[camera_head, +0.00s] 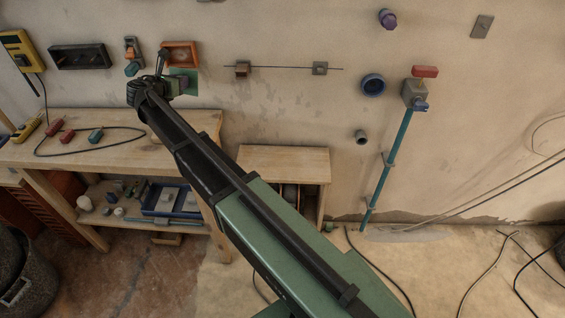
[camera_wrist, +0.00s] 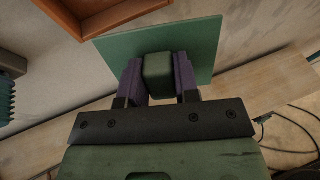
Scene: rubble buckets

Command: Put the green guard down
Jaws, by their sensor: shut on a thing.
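The green guard (camera_wrist: 202,45) is a flat green plate with a dark green block-shaped grip (camera_wrist: 157,76) on its near side. In the wrist view my gripper (camera_wrist: 158,80) has its two purple fingers shut on that grip, one on each side. In the head view my gripper (camera_head: 178,85) is at the upper left, in front of the wall above the workbench. The guard (camera_head: 190,78) shows there as a small green patch behind the fingers, below an orange open box. Whether the guard touches the wall or anything else cannot be told.
The orange box (camera_head: 180,46) is on the wall close above the guard. The wooden workbench (camera_head: 190,125) lies below, with red and teal pieces and a black cable on its left part. A lower wooden cabinet (camera_head: 285,160) stands to the right, its top clear.

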